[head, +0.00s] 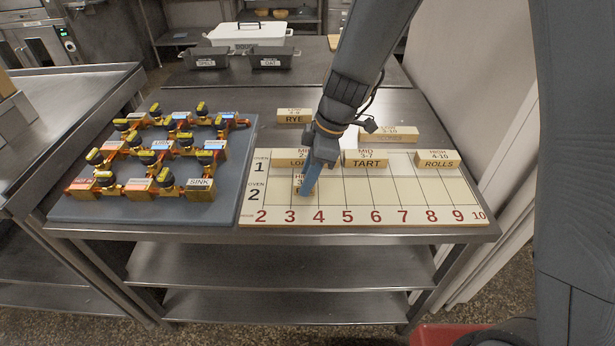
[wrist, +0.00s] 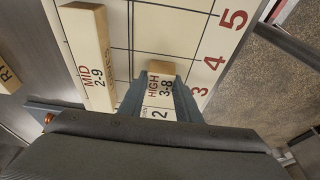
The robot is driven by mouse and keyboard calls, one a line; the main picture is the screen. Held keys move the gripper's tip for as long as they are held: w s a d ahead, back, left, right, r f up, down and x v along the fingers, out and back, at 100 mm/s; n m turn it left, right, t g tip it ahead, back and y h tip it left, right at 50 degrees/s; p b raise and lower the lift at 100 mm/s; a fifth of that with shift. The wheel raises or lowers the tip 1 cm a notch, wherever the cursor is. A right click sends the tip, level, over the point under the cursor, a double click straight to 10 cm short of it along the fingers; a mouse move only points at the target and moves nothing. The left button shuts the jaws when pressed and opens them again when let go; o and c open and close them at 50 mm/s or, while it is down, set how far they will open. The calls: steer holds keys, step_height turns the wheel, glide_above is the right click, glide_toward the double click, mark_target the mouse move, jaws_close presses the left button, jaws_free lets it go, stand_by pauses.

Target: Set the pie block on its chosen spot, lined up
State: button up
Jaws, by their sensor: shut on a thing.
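My gripper (head: 308,188) is shut on a pale wooden block marked HIGH 3-8 (wrist: 161,85), which I take as the pie block. Its name is hidden. In the head view the block (head: 298,181) is mostly behind my fingers, over the oven 2 row of the cream chart board (head: 400,205), near the 3 and 4 columns. I cannot tell whether it touches the board. In the wrist view the block stands between my two fingers, its HIGH 3-8 label facing up.
A rye block (head: 294,116) and another block (head: 390,134) lie behind the board. A valve panel (head: 232,170) is left. The oven 2 row is clear rightward.

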steer(key=shift+f, duration=0.15)
steer(key=o, duration=1)
steer(key=shift+w+r, duration=0.1)
steer(key=shift+r, duration=0.3)
steer(key=b+v, duration=0.3)
steer(key=v, duration=0.9)
steer(key=s+d+f+m+h, duration=0.1)
steer(key=s+d+f+m, duration=0.2)
steer(key=d+m, duration=0.3)
steer(key=s+d+f+m+h, duration=0.1)
steer(key=s+d+f+m, duration=0.2)
steer(key=d+m, duration=0.3)
steer(key=s+d+f+m+t+h, duration=0.1)
steer(key=s+d+f+m, duration=0.2)
steer(key=s+d+m, duration=0.2)
steer(key=shift+s+d+m, duration=0.1)
steer(key=shift+d+m, duration=0.7)
steer(key=shift+d, duration=0.5)
steer(key=shift+r, duration=0.1)
